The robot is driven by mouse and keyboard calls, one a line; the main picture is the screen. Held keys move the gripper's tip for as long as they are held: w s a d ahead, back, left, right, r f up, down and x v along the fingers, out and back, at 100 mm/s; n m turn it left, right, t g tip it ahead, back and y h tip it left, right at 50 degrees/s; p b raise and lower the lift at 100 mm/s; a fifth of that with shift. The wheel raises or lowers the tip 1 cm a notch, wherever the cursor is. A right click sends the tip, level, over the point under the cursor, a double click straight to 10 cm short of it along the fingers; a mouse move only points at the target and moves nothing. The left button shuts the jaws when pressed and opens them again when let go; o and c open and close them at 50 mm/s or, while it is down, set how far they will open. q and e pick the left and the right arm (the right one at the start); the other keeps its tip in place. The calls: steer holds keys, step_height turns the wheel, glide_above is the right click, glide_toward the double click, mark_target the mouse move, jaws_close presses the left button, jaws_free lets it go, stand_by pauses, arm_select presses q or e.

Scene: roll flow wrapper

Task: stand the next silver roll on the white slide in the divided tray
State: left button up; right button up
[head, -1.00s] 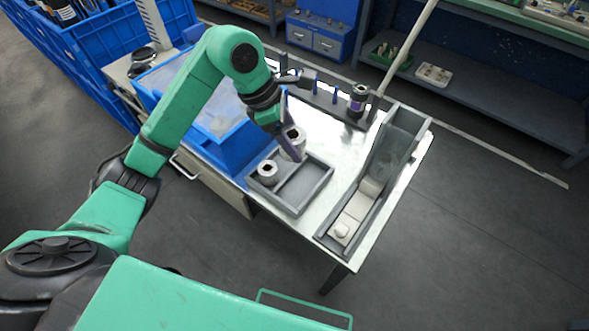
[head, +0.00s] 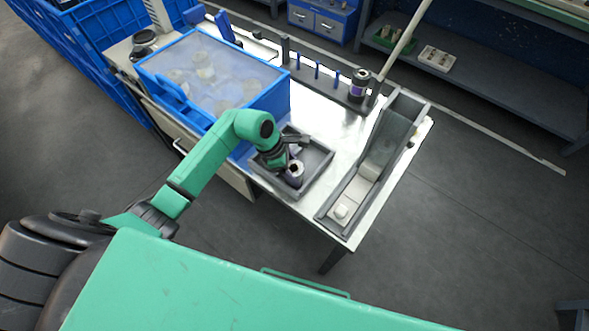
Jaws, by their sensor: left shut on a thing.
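My left gripper (head: 287,166) is shut on a silver roll (head: 295,175), a short pale cylinder with a dark hole in its top. It holds this roll low over or in the dark grey divided tray (head: 322,165); I cannot tell whether the roll touches the tray floor. My gripper and forearm cover the tray's left part, so the roll seen standing there earlier is hidden. The slide (head: 386,139) is a grey-walled channel at the table's right side, with pale white parts (head: 357,192) and a small white piece (head: 341,211) at its near end. My right gripper is not in view.
A blue bin (head: 275,101) with a cloudy cover and roundish shapes inside stands behind the tray. A rack with several blue pegs (head: 317,69) and a dark spool with a purple band (head: 358,86) are at the back. Bare tabletop (head: 332,122) lies between bin and slide.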

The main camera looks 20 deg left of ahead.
arm_select(q)
steer(key=shift+f, duration=0.15)
steer(key=o, duration=1.2)
steer(key=shift+a+r, duration=0.1)
steer(key=shift+r, duration=0.3)
steer(key=b+v, duration=0.1)
steer(key=v, duration=1)
steer(key=shift+s+r, duration=0.1)
steer(key=shift+r, duration=0.2)
